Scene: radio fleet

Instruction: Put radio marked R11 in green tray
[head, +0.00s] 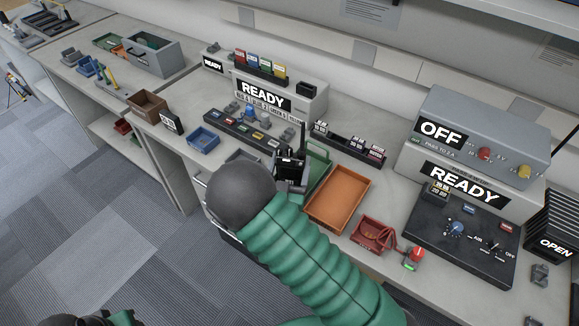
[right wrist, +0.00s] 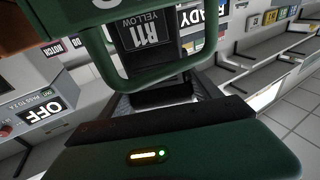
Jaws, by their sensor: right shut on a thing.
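My right gripper (head: 289,184) is shut on a black radio (head: 290,168) with an upright antenna. In the right wrist view the radio's label (right wrist: 146,37) reads R11 YELLOW. A green tray (head: 319,158) lies just right of the radio in the head view, partly hidden by the radio and my arm. A green rim (right wrist: 119,72) shows close around the radio in the right wrist view. I cannot tell whether the radio is inside the tray or above it.
An orange tray (head: 338,197) lies right of the green one, with a red container (head: 372,234) beyond it. A blue tray (head: 204,138) and a brown box (head: 148,106) stand to the left. Grey units marked READY (head: 262,96) and OFF (head: 441,133) stand behind.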

